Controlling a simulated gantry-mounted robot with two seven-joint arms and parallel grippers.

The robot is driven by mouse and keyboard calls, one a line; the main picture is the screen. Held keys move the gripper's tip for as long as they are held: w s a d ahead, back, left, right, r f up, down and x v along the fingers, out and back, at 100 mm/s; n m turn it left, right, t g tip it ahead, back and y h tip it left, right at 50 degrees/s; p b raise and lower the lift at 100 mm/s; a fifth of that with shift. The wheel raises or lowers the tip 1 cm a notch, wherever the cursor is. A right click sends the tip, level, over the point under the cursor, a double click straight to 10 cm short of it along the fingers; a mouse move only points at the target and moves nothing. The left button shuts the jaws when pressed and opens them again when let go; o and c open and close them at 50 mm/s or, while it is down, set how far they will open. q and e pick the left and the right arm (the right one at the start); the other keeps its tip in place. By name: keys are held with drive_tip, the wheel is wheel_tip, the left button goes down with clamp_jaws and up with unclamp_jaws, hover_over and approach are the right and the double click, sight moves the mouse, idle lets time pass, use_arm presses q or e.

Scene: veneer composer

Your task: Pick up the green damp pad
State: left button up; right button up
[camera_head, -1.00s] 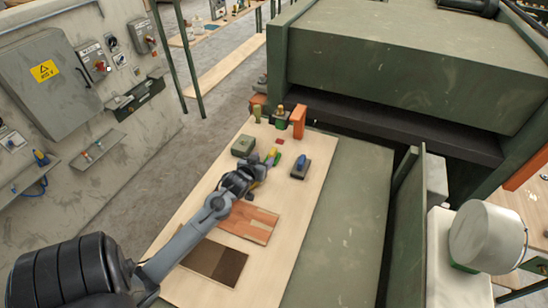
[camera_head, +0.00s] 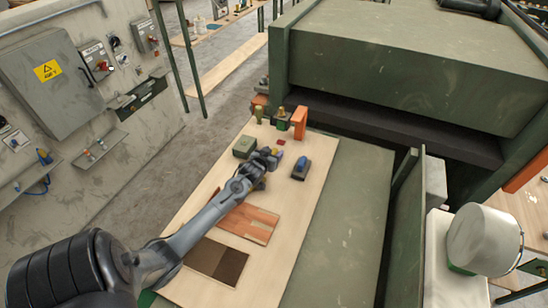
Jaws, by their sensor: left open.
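My left gripper (camera_head: 272,154) is open above the pale board, its fingertips pointing away from me between a green box and a blue-topped block. The small green pad that showed by the fingertips a second ago cannot be made out now; the gripper seems to cover it. I cannot tell whether the fingers touch it. My right gripper is not in view.
The pale board (camera_head: 309,210) carries a green box (camera_head: 244,146), a blue-topped block (camera_head: 301,168), a small red piece (camera_head: 281,142), an orange upright block (camera_head: 299,123) and veneer sheets (camera_head: 250,224). A large green press (camera_head: 400,70) stands behind right.

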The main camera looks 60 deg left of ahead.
use_arm(q)
clamp_jaws()
idle(0.3)
drive_tip(key=shift+r, duration=0.15)
drive_tip(key=shift+r, duration=0.55)
wheel_tip(320, 180, up, 2)
drive_tip(key=shift+r+b, duration=0.25)
drive_tip(key=shift+b, duration=0.1)
drive_tip(key=w+d+r+b, duration=0.2)
drive_tip(key=w+d+r, duration=0.3)
drive_tip(key=d, duration=0.5)
drive_tip(key=shift+w+d+r, duration=0.15)
drive_tip(key=shift+w+r, duration=0.2)
drive_tip(key=shift+r, duration=0.7)
